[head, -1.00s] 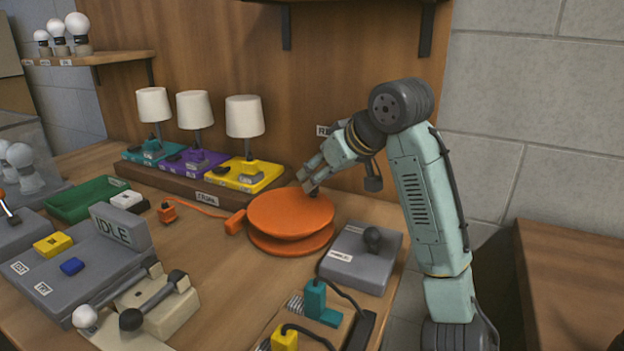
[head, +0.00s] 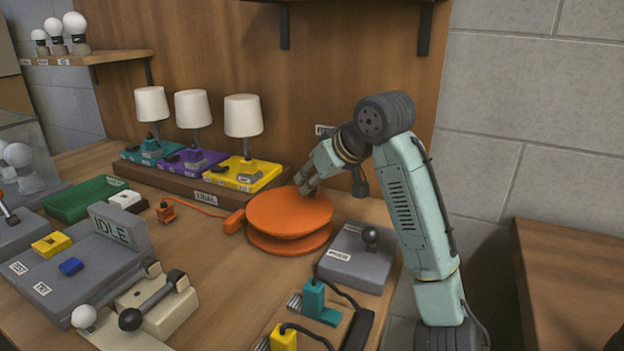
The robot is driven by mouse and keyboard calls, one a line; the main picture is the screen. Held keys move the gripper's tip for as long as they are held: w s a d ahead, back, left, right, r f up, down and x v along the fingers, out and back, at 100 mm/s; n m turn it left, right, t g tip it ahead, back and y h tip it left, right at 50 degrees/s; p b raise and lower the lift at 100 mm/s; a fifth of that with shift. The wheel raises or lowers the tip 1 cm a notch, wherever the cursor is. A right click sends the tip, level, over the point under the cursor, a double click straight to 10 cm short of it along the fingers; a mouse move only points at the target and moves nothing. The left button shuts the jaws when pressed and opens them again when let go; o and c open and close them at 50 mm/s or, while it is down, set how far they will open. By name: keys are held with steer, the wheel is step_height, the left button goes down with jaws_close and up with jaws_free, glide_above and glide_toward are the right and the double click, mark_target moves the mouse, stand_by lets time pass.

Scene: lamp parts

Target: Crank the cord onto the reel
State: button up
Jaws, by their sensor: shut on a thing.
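The orange reel (head: 289,213) stands on the bench, two round discs one above the other. The orange cord (head: 196,207) runs from a small orange plug (head: 166,212) at the left to an orange block (head: 234,222) at the reel's left edge. My gripper (head: 306,191) is at the back right of the reel's top disc, pointing down and left. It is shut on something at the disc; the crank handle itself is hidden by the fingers.
A grey box with a dark knob (head: 371,236) stands right of the reel. Behind it, three lamps on teal, purple and yellow bases stand on a wooden rail (head: 190,189). Teal and yellow plugs (head: 314,298) stand in front. A grey console reading IDLE (head: 112,229) is at left.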

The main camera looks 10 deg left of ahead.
jaws_close()
